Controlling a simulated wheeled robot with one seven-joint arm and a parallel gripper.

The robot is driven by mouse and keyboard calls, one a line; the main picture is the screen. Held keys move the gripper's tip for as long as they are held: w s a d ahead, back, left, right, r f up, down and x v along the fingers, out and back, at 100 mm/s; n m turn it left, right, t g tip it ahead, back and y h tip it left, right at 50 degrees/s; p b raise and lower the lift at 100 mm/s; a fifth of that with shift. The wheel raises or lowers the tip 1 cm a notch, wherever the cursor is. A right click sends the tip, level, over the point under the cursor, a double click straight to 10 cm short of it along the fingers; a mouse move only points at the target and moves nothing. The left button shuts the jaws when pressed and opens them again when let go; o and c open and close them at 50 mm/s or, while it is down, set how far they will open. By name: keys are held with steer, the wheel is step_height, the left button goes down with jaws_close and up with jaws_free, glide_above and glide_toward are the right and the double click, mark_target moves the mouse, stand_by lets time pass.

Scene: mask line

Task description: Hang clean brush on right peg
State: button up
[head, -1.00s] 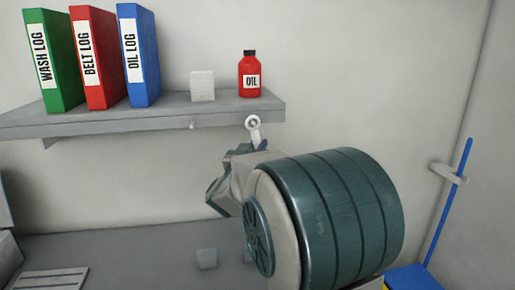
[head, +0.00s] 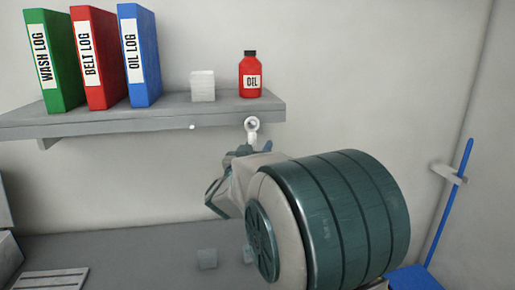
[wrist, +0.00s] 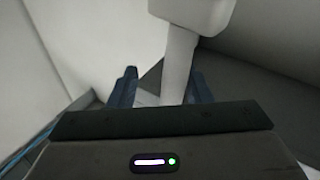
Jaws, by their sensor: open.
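The brush shows in the head view as a pale ring end (head: 252,125) with a short piece of handle below it, at the shelf's front edge near the right end. The rest is hidden behind my arm. A right peg cannot be told apart from the ring. A small pale left peg (head: 192,127) sticks out of the shelf edge, bare. In the wrist view the brush's white handle (wrist: 178,65) runs between the spread fingers of my gripper (wrist: 163,88), nearer the right finger, with a wider white part at the top. My gripper is open around the handle.
The grey shelf (head: 60,127) holds green, red and blue binders, a white block (head: 203,86) and a red oil bottle (head: 250,75). A blue pole (head: 448,205) leans at the right wall.

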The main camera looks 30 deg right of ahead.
steer(key=b+v, duration=0.3)
steer(key=v, duration=1)
steer(key=s+a+f+n+g+y, duration=0.1)
steer(key=a+f+n+y, duration=0.75)
steer(key=a+y, duration=0.5)
steer(key=s+d+f+g, duration=0.2)
steer(key=s+f+g, duration=0.3)
steer(key=s, duration=0.4)
steer(key=s+d+f+m+g, duration=0.1)
steer(key=s+d+f+g, duration=0.1)
steer(key=s+f+g, duration=0.3)
steer(key=s+f, duration=0.1)
steer(key=s, duration=0.2)
steer(key=shift+s+d, duration=0.4)
steer(key=shift+f+y, duration=0.1)
steer(key=shift+y, duration=0.15)
